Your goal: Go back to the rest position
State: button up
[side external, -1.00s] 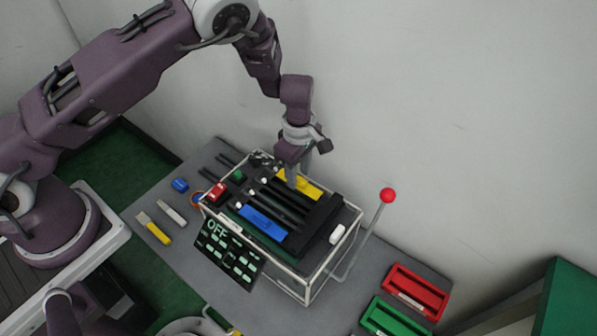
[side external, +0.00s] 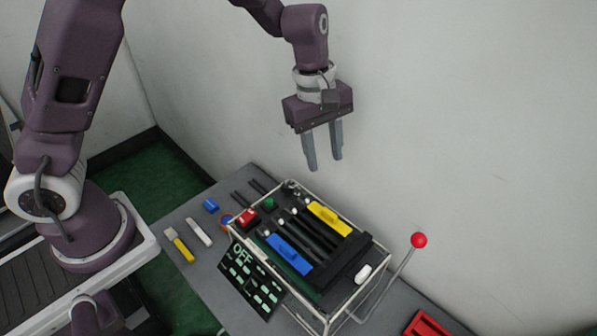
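My gripper (side external: 324,161) hangs in the air above the far side of the lever fixture, fingers pointing down. Its two grey fingers are apart with nothing between them. The lever fixture (side external: 318,250) is a white-framed box with black slots, several small white-tipped levers, a blue bar (side external: 289,254) and a yellow bar (side external: 329,218). A dark panel (side external: 250,279) reading OFF leans at its front left. A lever with a red ball (side external: 419,240) rises at its right.
The grey table (side external: 203,267) holds a blue block (side external: 210,206), a red block (side external: 248,218), a white piece (side external: 199,232) and a yellow-handled tool (side external: 180,246) left of the fixture. A red tray (side external: 427,324) is cut off at lower right. The pale wall stands behind my gripper.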

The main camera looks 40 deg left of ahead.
jog(key=s+a+r+m+t+h, duration=0.1)
jog(key=s+r+m, duration=0.25)
jog(key=r, duration=0.25)
jog(key=s+a+r+m+t, duration=0.1)
jog(key=s+a+r+m, duration=0.1)
jog(key=s+r, duration=0.35)
jog(key=s+a+r+m+t+y, duration=0.1)
jog(key=s+m, duration=0.3)
jog(key=s, duration=0.4)
jog(key=s+a+r+m+t+y, duration=0.1)
jog(key=s+a+r+m+t, duration=0.1)
jog(key=s, duration=0.5)
jog(key=a+r+m, duration=0.1)
jog(key=a+m, duration=0.1)
jog(key=m, duration=0.1)
jog(key=shift+s+a+r+y, duration=0.2)
jog(key=shift+s+a+y, duration=0.1)
jog(key=shift+s+a, duration=0.05)
